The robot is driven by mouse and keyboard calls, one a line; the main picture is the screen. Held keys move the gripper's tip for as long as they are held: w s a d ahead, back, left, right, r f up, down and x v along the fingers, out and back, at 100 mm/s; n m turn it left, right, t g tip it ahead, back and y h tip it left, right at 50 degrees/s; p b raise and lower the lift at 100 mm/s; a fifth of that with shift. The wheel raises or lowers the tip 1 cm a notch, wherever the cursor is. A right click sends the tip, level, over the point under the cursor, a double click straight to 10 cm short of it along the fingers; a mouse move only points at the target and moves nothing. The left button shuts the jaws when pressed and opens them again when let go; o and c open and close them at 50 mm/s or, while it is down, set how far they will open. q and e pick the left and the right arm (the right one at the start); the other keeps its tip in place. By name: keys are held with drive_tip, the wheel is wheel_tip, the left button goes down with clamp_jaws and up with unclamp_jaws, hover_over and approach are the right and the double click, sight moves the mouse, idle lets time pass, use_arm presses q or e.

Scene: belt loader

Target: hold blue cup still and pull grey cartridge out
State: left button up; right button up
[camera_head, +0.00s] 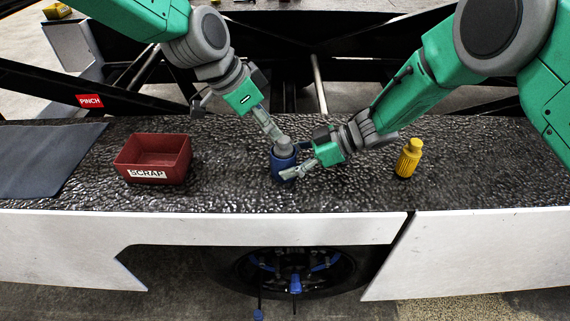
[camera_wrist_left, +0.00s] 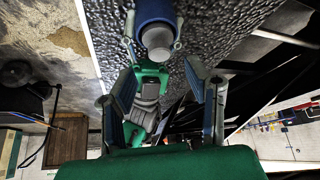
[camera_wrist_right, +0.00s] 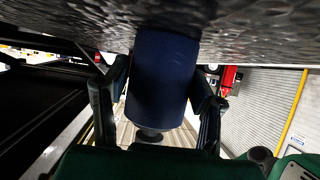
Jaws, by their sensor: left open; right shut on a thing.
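The blue cup (camera_head: 282,166) stands upright on the dark textured belt, near the middle of the head view. The grey cartridge (camera_head: 284,145) sits in it, with its rounded top showing above the rim. My right gripper (camera_head: 291,172) is shut on the cup's side; the cup (camera_wrist_right: 163,80) fills the space between its fingers in the right wrist view. My left gripper (camera_head: 278,136) is open at the cartridge's top. In the left wrist view, the cartridge (camera_wrist_left: 158,40) lies between the spread fingertips. The cartridge's lower part is hidden inside the cup.
A red scrap bin (camera_head: 136,171) stands left on the belt, with a dark mat (camera_head: 45,160) farther left. A yellow bottle-like item (camera_head: 408,160) stands right of my right gripper. A white side panel (camera_head: 200,228) runs along the front edge. The belt between bin and cup is clear.

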sight(283, 138)
use_arm(q)
drive_tip(key=shift+x, duration=3.45)
drive_tip(key=shift+c, duration=0.4)
drive_tip(key=shift+a, duration=0.1)
clamp_jaws()
drive_tip(key=shift+r, duration=0.7)
drive_tip(key=shift+r, duration=3.95)
use_arm(e)
drive_tip(key=o, duration=1)
drive_tip(key=shift+c, duration=0.2)
